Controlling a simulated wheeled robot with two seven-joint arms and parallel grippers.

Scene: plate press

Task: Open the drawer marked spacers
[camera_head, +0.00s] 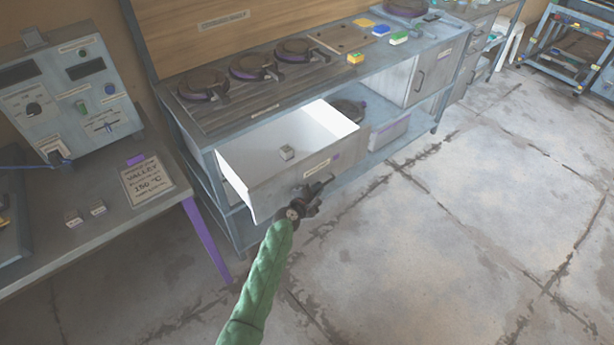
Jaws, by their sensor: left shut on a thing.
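A grey drawer (290,187) under the workbench top stands pulled well out, and its white inside shows. My left gripper (322,186), at the end of the green-sleeved arm, is at the drawer front just below the label. It is shut on the drawer handle, which the fingers mostly hide. My right gripper is not in view.
Round dark plates (253,67) sit on the bench top above the drawer. A grey cabinet door (422,77) and a lower shelf with a bin (388,128) are to the right. A side table with a control box (75,98) stands left. The concrete floor (450,220) is clear.

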